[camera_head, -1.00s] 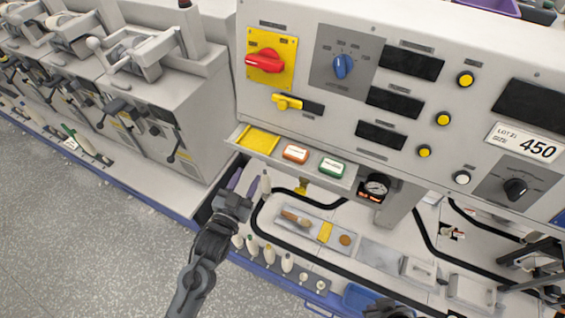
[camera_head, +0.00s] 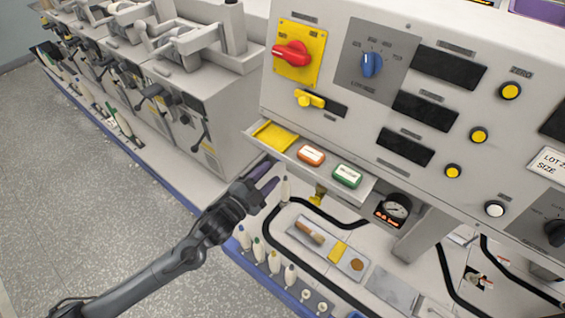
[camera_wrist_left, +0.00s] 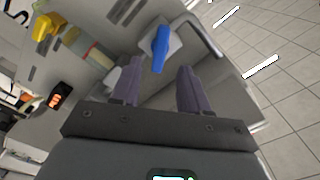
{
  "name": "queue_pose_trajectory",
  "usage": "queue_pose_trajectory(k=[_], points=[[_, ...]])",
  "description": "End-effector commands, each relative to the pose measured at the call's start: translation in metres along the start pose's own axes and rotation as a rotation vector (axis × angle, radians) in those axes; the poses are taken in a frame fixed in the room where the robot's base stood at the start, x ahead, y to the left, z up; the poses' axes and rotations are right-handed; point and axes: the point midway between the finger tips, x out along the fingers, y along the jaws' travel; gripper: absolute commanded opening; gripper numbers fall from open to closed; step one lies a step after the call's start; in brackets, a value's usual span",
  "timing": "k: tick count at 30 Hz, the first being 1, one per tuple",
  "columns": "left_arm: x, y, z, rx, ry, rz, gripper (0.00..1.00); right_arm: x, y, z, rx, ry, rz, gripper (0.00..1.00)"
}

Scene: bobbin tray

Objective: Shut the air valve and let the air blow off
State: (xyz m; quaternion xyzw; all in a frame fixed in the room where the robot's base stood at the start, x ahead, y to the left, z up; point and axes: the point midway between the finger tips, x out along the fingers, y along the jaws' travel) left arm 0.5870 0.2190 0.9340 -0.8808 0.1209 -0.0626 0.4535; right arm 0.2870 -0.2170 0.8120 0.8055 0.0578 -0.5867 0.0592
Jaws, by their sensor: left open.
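My left gripper (camera_head: 272,174) is open and empty, its purple fingers reaching just under the left end of the control panel's shelf. In the left wrist view, a blue lever handle (camera_wrist_left: 160,48), apparently a valve handle, stands on a pale plate ahead of the gap between the spread fingers (camera_wrist_left: 158,78). The fingers do not appear to touch it. I cannot make out this blue handle in the head view. A round pressure gauge (camera_head: 397,207) with a lit red display sits below the shelf. A yellow fitting (camera_head: 318,195) hangs to its left. My right gripper is out of view.
The panel above has a red rotary switch (camera_head: 291,54). Bobbins (camera_head: 275,262) line the blue edge below my gripper. Open floor (camera_head: 90,200) lies left.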

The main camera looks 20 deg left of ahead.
Motion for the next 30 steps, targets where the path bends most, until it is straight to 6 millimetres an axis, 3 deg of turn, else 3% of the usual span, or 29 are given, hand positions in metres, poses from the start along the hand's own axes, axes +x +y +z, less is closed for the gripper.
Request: queue_pose_trajectory(k=[6,12,26,30], points=[[0.036,0.0,0.0,-0.001,0.0,-0.002,0.45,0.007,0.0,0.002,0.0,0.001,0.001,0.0],[0.058,0.0,0.0,-0.001,0.0,-0.001,0.45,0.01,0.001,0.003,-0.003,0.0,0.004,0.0],[0.067,0.0,0.0,-0.001,0.0,0.0,0.45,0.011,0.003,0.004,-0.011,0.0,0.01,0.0],[0.067,0.0,0.0,-0.001,0.0,0.0,0.25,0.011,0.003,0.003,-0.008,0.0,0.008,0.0]])
